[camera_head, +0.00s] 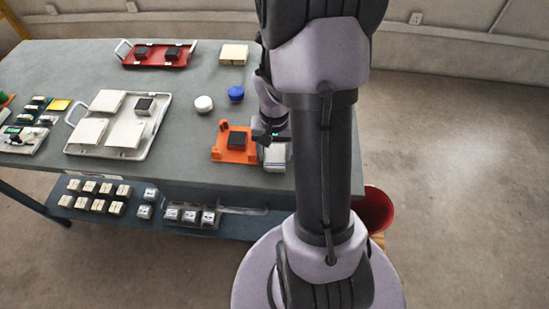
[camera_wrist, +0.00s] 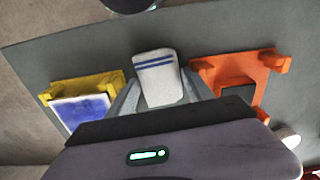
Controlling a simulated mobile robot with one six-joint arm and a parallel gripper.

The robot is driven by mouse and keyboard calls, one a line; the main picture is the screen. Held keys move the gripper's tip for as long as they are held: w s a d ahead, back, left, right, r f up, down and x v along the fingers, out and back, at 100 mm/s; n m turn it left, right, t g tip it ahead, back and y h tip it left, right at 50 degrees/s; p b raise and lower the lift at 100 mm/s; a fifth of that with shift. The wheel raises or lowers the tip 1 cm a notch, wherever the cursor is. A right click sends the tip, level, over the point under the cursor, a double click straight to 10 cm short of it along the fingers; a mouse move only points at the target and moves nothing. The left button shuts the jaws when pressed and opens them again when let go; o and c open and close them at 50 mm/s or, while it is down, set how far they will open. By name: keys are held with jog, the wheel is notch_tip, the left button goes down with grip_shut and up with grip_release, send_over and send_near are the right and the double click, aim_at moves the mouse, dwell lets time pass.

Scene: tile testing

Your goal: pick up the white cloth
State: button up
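The white cloth, with two blue stripes, shows in the wrist view (camera_wrist: 157,78) between the two fingers of my gripper (camera_wrist: 160,92). The fingers stand wide apart, one along each side of it; whether they touch its edges is unclear. Its near end is hidden by the gripper body. In the head view, a pale patch (camera_head: 276,155) that looks like the cloth lies under my gripper (camera_head: 272,138) near the table's front edge. My arm hides part of that area.
An orange fixture (camera_wrist: 232,72) holding a dark tile stands close on one side, a yellow fixture (camera_wrist: 83,98) with a blue-and-white piece on the other. A white tray (camera_head: 75,140), red tray (camera_head: 128,56), white disc (camera_head: 203,103) and blue disc (camera_head: 236,93) are on the table. A red bin (camera_head: 375,210) stands beside it.

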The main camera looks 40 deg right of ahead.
aim_at(275, 155)
jog(key=c, duration=0.8)
notch_tip(275, 155, up, 10)
jog(key=p, duration=0.4)
